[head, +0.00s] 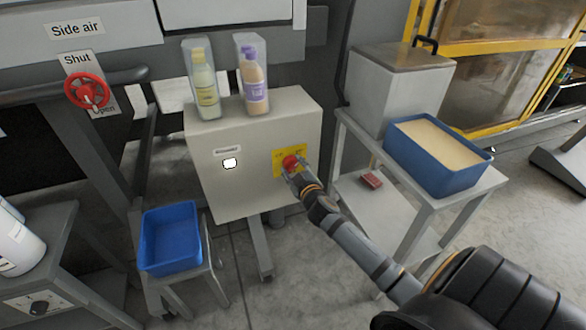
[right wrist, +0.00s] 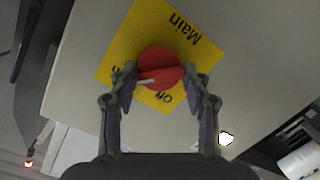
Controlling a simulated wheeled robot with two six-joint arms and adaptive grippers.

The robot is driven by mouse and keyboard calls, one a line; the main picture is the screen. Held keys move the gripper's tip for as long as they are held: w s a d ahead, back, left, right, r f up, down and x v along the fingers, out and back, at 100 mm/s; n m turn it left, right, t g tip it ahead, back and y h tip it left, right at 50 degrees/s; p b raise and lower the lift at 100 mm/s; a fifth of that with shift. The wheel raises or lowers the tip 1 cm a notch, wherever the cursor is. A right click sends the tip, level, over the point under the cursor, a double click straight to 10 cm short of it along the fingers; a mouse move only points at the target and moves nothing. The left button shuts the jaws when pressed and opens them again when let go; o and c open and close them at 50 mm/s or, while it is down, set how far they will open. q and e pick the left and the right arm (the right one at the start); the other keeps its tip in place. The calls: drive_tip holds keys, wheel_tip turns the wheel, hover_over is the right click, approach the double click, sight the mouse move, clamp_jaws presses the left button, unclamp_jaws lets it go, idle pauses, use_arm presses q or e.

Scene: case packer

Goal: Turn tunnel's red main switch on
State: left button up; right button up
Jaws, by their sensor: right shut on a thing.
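The red main switch (head: 290,161) is a round knob on a yellow plate (head: 277,157) on the front of the pale grey cabinet (head: 240,187). In the right wrist view the knob (right wrist: 160,62) has a raised bar with a white mark. The yellow plate (right wrist: 125,48) there reads "Main" and "Off", turned over in the picture; another label is mostly hidden by a finger. My right gripper (head: 294,170) is shut on the knob, with a finger on each side of it (right wrist: 160,80). My left gripper is out of view.
A blue bin (head: 170,238) is at lower left. A grey stand (head: 415,200) with a blue tray (head: 439,176) is on the right. A red valve wheel (head: 88,92) is at upper left.

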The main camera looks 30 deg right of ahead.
drive_tip(key=shift+r, duration=0.2)
idle(0.3)
drive_tip(key=o, duration=0.9)
drive_tip(key=shift+o, duration=1.1)
drive_tip(key=shift+d, duration=0.1)
drive_tip(key=shift+f, duration=0.1)
drive_tip(key=shift+s, duration=0.2)
drive_tip(key=v, duration=1.1)
drive_tip(key=shift+s, duration=0.3)
